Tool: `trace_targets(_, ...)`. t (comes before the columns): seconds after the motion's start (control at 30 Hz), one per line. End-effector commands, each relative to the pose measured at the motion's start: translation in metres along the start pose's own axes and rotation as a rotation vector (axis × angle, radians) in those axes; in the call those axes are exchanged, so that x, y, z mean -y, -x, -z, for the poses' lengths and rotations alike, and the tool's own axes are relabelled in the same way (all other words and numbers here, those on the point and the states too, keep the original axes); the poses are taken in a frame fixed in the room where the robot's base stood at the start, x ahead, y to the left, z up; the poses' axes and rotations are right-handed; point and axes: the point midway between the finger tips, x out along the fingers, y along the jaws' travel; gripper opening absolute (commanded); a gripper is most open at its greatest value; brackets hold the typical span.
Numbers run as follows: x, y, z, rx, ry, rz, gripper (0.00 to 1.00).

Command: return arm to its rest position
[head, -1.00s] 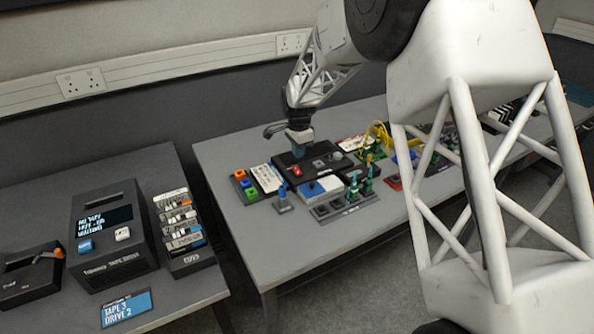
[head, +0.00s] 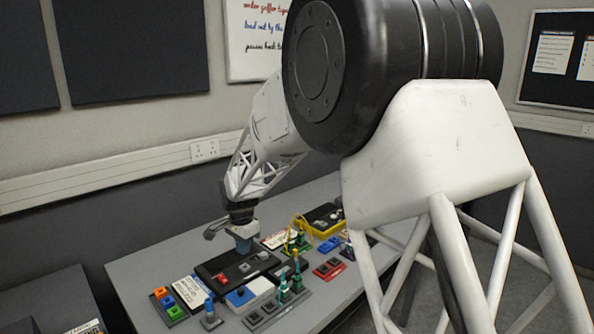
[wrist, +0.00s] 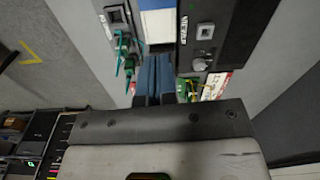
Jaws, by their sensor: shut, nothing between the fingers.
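My arm rises large and white on the right of the head view and bends down to the table. My gripper (head: 243,246), with blue fingertips, hangs over the back part of a black panel with red and grey buttons (head: 238,267). In the wrist view, the two blue fingers (wrist: 153,76) lie side by side, closed, with nothing seen between them. I cannot tell the exact height of the fingertips above the panel.
The grey table (head: 150,262) also bears coloured buttons (head: 167,301), a blue-and-white block (head: 250,294), green connectors (head: 290,287), a yellow-edged box (head: 325,218) and a red block (head: 329,267). A wall with a socket (head: 205,150) stands behind. The table's left end is bare.

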Motion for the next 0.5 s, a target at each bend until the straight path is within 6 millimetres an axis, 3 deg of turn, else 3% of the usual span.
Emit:
trace_targets(0.1, -0.034, 0.026, 0.008, -0.008, 0.034, 0.012, 0.00)
trace_targets(0.5, -0.144, 0.090, 0.017, -0.035, 0.161, 0.038, 0.00)
